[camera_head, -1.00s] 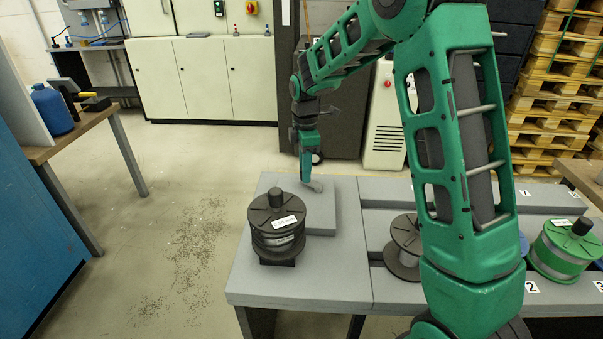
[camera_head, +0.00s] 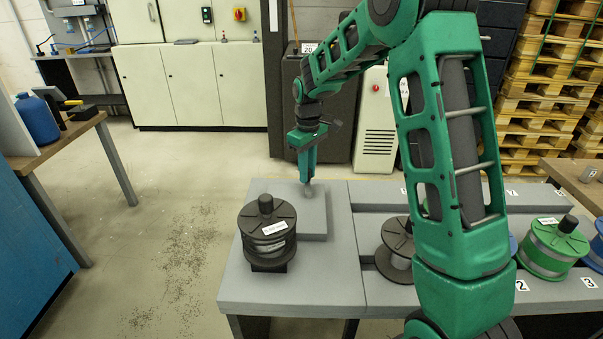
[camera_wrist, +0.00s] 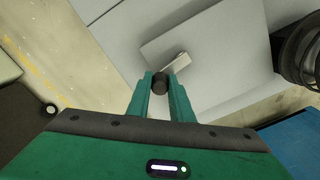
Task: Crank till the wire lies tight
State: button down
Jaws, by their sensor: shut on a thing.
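My gripper (camera_head: 307,184) points down over the raised grey plate (camera_head: 313,220) on the table. In the wrist view, the fingers (camera_wrist: 160,88) are closed around a dark cylindrical knob (camera_wrist: 160,82). A short light grey crank arm (camera_wrist: 178,63) shows just beyond the knob, above the plate. A black spool (camera_head: 267,240) with a white label and a knob on top stands left of the plate; a grey band shows around its middle. It also shows at the right of the wrist view (camera_wrist: 285,50). I cannot make out a separate wire run or its tightness.
A dark spool with grey wire (camera_head: 398,250) and a green spool (camera_head: 552,248) stand in numbered places on the grey table (camera_head: 290,290) to the right. My arm hides part of that row. Open floor (camera_head: 180,220) lies left of the table.

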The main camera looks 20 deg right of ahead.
jog(key=m, duration=0.1)
jog(key=d+m, duration=0.1)
jog(key=m, duration=0.1)
jog(key=shift+s+d+r+m, duration=0.15)
jog(key=shift+d+r+m, duration=0.05)
jog(key=shift+d+m, duration=0.2)
jog(key=m, duration=0.2)
jog(key=shift+s+d+m, duration=0.4)
jog(key=m, duration=0.1)
jog(key=s+m, duration=0.1)
jog(key=m, duration=0.1)
jog(key=d+m, duration=0.1)
jog(key=shift+s+m, duration=0.3)
jog(key=shift+s, duration=0.1)
jog(key=s+m, duration=0.1)
jog(key=m, duration=0.1)
jog(key=s+m, duration=0.1)
jog(key=m, duration=0.1)
jog(key=shift+f, duration=0.1)
jog(key=m, duration=0.1)
jog(key=s+m, duration=0.1)
jog(key=m, duration=0.1)
jog(key=shift+a, duration=0.15)
jog(key=shift+s+a+m, duration=0.15)
jog(key=shift+s+m, duration=0.2)
jog(key=shift+m, duration=0.45)
jog(key=shift+a, duration=0.1)
jog(key=c, duration=1.6)
grip_release()
